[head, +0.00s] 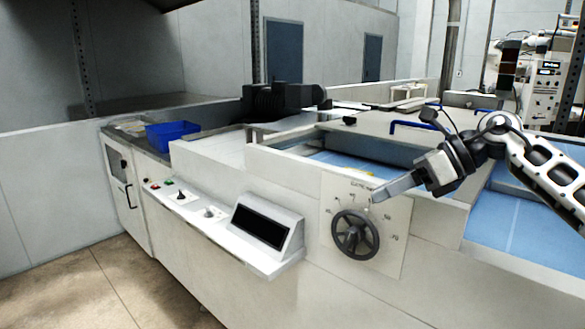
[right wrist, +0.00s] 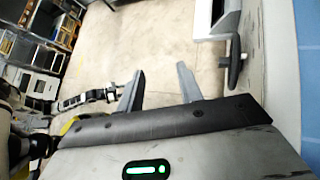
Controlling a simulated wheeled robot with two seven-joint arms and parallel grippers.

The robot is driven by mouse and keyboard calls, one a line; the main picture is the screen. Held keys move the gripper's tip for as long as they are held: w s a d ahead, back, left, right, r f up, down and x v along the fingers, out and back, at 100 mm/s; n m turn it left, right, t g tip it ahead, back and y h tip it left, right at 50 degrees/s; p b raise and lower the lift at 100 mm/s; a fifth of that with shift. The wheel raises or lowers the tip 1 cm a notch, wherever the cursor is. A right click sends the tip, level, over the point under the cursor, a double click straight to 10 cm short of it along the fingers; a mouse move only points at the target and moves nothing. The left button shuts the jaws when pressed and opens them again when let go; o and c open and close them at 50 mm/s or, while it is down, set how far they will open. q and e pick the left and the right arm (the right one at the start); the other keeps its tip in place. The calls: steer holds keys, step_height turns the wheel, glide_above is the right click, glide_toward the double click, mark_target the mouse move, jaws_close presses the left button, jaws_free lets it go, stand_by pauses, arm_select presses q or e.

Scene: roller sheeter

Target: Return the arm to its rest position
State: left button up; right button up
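My right gripper (head: 376,194) reaches in from the right in the head view, with its fingers near the upper right of the black handwheel (head: 356,234). The fingers look apart from the wheel. In the right wrist view my right gripper (right wrist: 159,82) has its two fingers spread with bare floor showing between them, and it is empty. The handwheel (right wrist: 235,66) shows edge-on to the right of the fingers. My left gripper does not show in the head view. Dark and pale parts at the left of the wrist view may be my left arm, but its fingers are unclear.
The white sheeter front carries a sloped console (head: 265,227) with a dark screen, and a ledge of buttons. A blue bin (head: 172,135) stands at the far left end. A blue belt (head: 535,222) lies behind my right arm. Floor (head: 110,285) is open at lower left.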

steer(key=s+a+f+m+t+y, duration=0.3)
steer(key=a+f+m+y, duration=0.1)
steer(key=a+f+m, duration=0.25)
steer(key=s+a+f+m+t+y, duration=0.2)
steer(key=a+f+m+t+y, duration=0.15)
steer(key=a+f+m, duration=0.35)
steer(key=s+d+f+m+t+h, duration=0.4)
steer(key=f+m, duration=0.3)
steer(key=m, duration=0.4)
steer(key=s+d+f+m+t+h, duration=0.3)
steer(key=f+m+h, duration=0.45)
steer(key=m, duration=0.35)
steer(key=s+d+f+m+g+h, duration=0.2)
steer(key=s+f+m+g, duration=0.1)
steer(key=s+f+m, duration=0.2)
steer(key=s+d+f+m+g+h, duration=0.2)
steer(key=s+f+m+g, duration=0.1)
steer(key=s+f, duration=0.6)
steer(key=shift+s+d+m, duration=0.15)
steer(key=shift+s+m, duration=0.7)
steer(key=shift+s, duration=0.25)
